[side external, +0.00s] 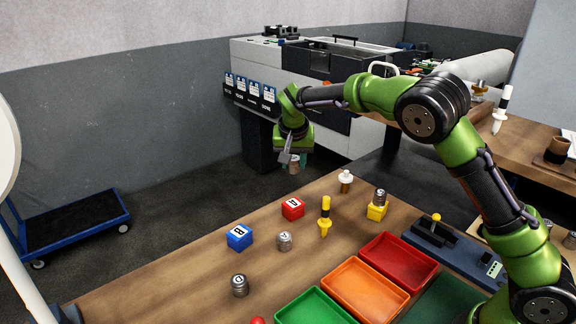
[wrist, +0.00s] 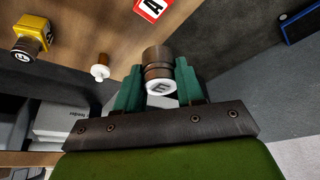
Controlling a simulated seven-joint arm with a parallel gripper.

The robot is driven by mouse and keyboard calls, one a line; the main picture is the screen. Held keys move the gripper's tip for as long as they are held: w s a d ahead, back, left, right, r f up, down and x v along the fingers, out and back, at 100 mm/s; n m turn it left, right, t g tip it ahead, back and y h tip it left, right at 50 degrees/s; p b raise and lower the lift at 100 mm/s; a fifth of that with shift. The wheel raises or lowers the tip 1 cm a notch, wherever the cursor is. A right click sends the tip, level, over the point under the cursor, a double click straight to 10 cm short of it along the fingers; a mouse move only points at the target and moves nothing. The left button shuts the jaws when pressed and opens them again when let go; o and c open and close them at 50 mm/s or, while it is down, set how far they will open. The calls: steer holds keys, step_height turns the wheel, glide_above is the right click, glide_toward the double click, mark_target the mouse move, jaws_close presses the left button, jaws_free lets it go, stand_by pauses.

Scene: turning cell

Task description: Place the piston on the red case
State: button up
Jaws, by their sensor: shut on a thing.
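My gripper (side external: 290,157) is shut on a piston (side external: 294,164), a short brown-and-grey cylinder. In the wrist view the piston (wrist: 158,70) sits between the two green fingers (wrist: 159,88), and its pale end face carries a letter that looks like E. The red case (side external: 293,208), a small block with a white label, stands on the wooden table. It shows partly at the top edge of the wrist view (wrist: 152,8), labelled A. The piston hangs in the air above and behind the red case, apart from it, near the table's far edge.
A blue case (side external: 239,236), loose pistons (side external: 284,241) (side external: 240,286) and a yellow tool (side external: 325,216) stand around the red case. A yellow case (side external: 376,212) bears a piston (side external: 380,195). A white-and-brown part (side external: 345,181) stands at the back. Coloured trays (side external: 365,290) are in front.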

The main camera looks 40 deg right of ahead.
mark_target(294, 200)
steer(key=shift+f, duration=0.25)
step_height(294, 200, down, 10)
steer(key=shift+r, duration=0.2)
steer(key=shift+f, duration=0.15)
steer(key=o, duration=1.1)
